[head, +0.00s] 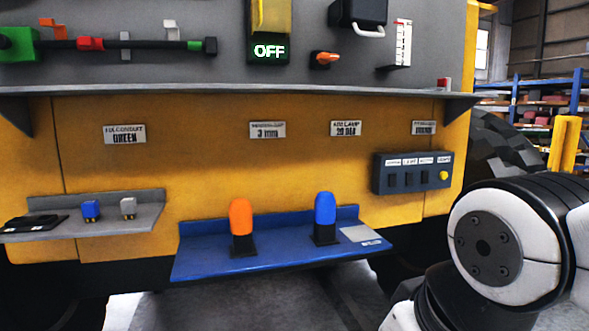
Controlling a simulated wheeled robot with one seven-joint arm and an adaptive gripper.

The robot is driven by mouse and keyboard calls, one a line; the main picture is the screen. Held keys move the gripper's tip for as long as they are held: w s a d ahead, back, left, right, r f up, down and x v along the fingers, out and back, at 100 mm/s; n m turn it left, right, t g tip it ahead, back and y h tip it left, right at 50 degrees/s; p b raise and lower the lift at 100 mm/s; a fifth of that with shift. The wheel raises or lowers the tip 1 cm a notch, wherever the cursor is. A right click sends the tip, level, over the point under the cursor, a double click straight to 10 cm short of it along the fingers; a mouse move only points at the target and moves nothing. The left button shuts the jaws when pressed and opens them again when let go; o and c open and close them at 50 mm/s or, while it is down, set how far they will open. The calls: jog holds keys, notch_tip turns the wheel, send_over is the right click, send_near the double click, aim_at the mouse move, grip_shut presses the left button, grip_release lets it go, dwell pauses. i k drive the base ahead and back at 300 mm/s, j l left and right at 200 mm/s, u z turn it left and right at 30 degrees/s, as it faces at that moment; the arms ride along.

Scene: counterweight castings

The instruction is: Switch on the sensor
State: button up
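A yellow unit (271,15) on the upper grey panel has a dark display (268,51) below it reading OFF in white-green letters. No label in view names it as the sensor. A dark switch box (412,173) on the yellow wall at right carries several small dark switches under white labels, too small to read. A round yellow button (443,175) sits at its right end. An orange lever or knob (325,58) is right of the display. My gripper is not in view; only links of my arm show at lower right.
A blue shelf (205,265) holds an orange-capped piece (241,222) and a blue-capped piece (325,212). A grey shelf (120,224) at left holds small blue and white parts. A long grey ledge (150,90) juts out above. Blue racks (577,95) stand behind at right.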

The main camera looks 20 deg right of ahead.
aim_at(393, 183)
jog(key=i+l+z, duration=0.2)
jog(key=z, duration=0.2)
jog(key=i+l+z, duration=0.15)
jog(key=z, duration=0.2)
jog(key=i+z, duration=0.4)
jog(key=k+l, duration=0.05)
jog(key=k, duration=0.05)
